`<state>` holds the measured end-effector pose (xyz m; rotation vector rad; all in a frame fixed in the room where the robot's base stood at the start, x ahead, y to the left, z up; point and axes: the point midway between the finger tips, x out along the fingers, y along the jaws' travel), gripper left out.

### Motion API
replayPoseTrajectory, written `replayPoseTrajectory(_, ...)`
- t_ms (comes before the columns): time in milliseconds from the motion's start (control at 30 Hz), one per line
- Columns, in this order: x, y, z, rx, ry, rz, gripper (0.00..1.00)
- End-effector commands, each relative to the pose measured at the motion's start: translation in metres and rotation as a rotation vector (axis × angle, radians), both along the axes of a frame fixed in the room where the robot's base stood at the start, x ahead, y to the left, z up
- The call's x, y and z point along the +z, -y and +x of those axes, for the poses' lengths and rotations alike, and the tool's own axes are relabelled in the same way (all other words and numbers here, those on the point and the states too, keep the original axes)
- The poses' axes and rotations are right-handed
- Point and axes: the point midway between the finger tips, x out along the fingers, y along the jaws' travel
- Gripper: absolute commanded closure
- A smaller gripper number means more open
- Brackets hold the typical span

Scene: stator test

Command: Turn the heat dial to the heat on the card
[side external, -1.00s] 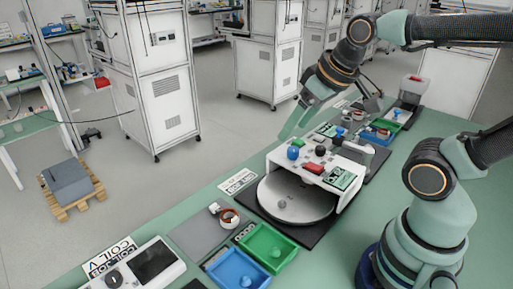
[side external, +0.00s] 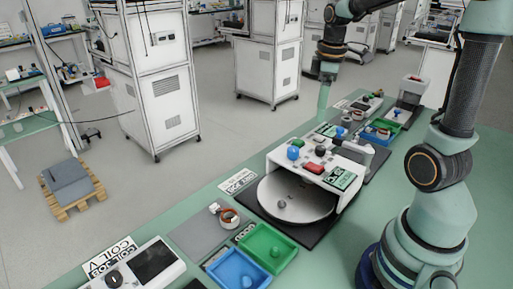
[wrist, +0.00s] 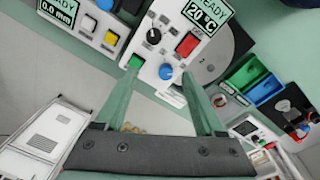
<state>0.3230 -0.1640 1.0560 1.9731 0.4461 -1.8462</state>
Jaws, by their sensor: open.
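The heat station is a white housing (side external: 300,160) over a round grey plate (side external: 285,205). Its display (wrist: 207,12) reads READY 20 °C in the wrist view. Beside it are a black dial (wrist: 153,37) with a pale pointer mark, a red button (wrist: 187,44), a green button (wrist: 135,62) and a blue knob (wrist: 165,71). My gripper (wrist: 160,80) is open and empty, its fingers pointing down. In the side view my gripper (side external: 323,108) is beyond the housing, apart from the dial (side external: 320,150). A white card (side external: 238,181) lies left of the station; its text is unreadable.
A second panel with a display (wrist: 58,10) reading READY 0.0 mm is beside the heat station. Green (side external: 265,250) and blue (side external: 237,272) trays and a box with a dark screen (side external: 150,262) stand nearer the side camera.

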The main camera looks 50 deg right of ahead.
Motion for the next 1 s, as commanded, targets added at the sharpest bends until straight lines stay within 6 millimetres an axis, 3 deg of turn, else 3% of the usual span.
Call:
replayPoseTrajectory(133, -0.009, 0.021, -0.001, 0.057, -0.045, 0.016, 0.29)
replayPoseTrajectory(367, -0.025, 0.026, -0.002, 0.076, -0.055, 0.021, 0.29)
replayPoseTrajectory(800, -0.105, 0.027, -0.001, 0.075, -0.057, 0.022, 0.29)
replayPoseTrajectory(1000, -0.125, 0.028, 0.0, 0.074, -0.053, 0.02, 0.29)
